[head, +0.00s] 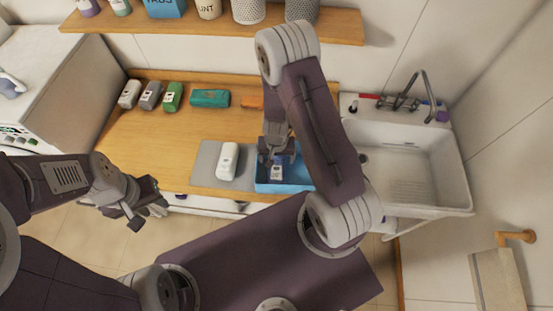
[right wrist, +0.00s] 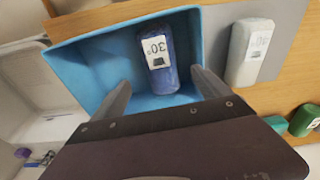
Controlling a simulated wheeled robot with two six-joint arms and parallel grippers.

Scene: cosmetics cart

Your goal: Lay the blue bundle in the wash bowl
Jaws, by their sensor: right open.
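The blue bundle (head: 277,171), with a white label, lies in the light-blue wash bowl (head: 302,184) at the counter's front edge. In the right wrist view the bundle (right wrist: 180,62) rests on the floor of the bowl (right wrist: 80,72), near one wall. My right gripper (head: 277,157) is over the bowl, its fingers spread at either side of the bundle's near end with a gap showing. It holds nothing. My left gripper (head: 140,208) hangs in front of the counter at the left, away from the bowl; its finger opening is unclear.
A white bundle (head: 228,160) lies on a grey mat (head: 204,165) left of the bowl. A sink (head: 440,165) is right; a shelf (head: 330,25) hangs above.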

